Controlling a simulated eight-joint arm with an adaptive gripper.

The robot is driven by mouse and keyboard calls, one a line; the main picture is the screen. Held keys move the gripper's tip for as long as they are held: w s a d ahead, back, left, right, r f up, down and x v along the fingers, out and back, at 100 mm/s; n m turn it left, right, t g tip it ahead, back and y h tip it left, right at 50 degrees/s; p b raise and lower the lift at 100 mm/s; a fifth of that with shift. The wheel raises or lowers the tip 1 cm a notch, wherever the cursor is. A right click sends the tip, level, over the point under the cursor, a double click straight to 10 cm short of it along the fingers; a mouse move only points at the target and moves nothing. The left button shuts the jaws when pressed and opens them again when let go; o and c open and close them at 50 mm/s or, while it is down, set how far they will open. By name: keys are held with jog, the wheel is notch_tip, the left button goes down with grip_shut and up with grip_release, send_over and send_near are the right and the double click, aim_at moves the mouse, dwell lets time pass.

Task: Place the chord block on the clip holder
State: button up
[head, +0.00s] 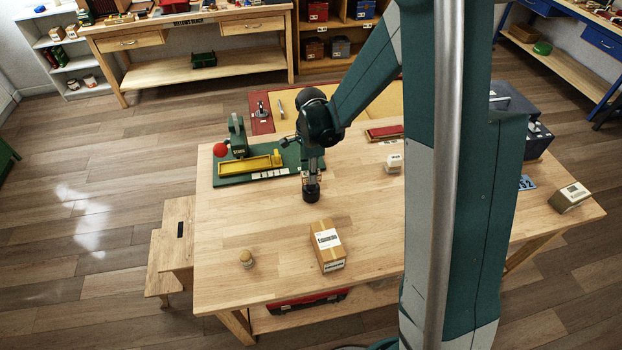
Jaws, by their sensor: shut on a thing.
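My gripper (311,182) points straight down over the middle of the wooden table. It is shut on a small dark object (311,195) at its tip. The object is too small to tell whether it is the chord block, or whether it touches the tabletop. To its left is a green board (229,181) with a yellow trough-like part (250,165), a green upright (238,136), a red ball (220,150) and a row of white pieces (270,174). I cannot tell which thing is the clip holder.
A small white-topped block (393,164) and a red strip (384,132) lie right of my gripper. Another box (570,198) is far right. My arm hides part of the table.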

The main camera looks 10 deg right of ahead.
jog(key=shift+f, duration=1.4)
jog(key=shift+f, duration=0.1)
jog(key=o, duration=0.9)
jog(key=shift+r, duration=6.15)
